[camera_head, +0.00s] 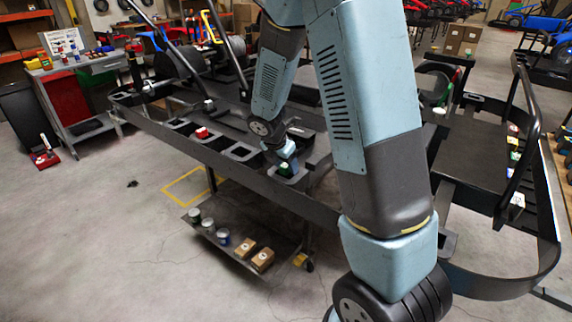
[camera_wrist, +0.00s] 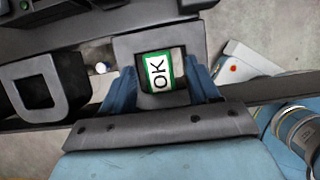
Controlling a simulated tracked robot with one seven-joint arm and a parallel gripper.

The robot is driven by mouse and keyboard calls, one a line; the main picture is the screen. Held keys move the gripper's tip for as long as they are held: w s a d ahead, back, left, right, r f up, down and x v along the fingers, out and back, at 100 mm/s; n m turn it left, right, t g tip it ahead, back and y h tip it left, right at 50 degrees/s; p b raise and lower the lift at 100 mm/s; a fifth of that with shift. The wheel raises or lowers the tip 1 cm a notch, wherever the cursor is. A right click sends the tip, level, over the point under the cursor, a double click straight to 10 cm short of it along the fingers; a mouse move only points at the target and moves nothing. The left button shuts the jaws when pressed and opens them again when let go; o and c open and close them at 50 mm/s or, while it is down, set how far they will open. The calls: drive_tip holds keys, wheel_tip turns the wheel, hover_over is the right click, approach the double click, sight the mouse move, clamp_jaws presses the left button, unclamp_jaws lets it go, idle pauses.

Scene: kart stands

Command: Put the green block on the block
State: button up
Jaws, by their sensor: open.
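The green block (camera_wrist: 178,69) carries a white label reading OK and sits in a dark square holder (camera_wrist: 125,47) on the kart stand. In the head view the green block (camera_head: 287,169) shows just below my gripper (camera_head: 283,158). In the wrist view my gripper (camera_wrist: 161,88) is open, with one blue finger on each side of the green block; I cannot tell whether they touch it. A red block (camera_head: 201,132) with a pale top sits to the left on the same dark frame. The head view does not make clear which block is the other one.
The dark frame (camera_head: 165,122) has several empty square pockets. A lower shelf (camera_head: 232,250) holds cans and small cardboard boxes (camera_head: 262,260). A second kart stand (camera_head: 470,150) stands at the right. Open floor (camera_head: 90,240) lies at the left.

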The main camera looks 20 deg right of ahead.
drive_tip(key=v, duration=1.2)
drive_tip(key=s+d+r+m+t+y, duration=0.1)
drive_tip(key=s+d+r+m+y, duration=0.1)
drive_tip(key=s+r+m, duration=0.6)
drive_tip(key=s+d+r+m+t+y, duration=0.1)
drive_tip(key=s+d+r+m, duration=0.2)
drive_tip(key=s+m, duration=1.4)
wheel_tip(320, 180, up, 5)
drive_tip(key=shift+f+t+y, duration=0.15)
drive_tip(key=shift+t+y, duration=0.25)
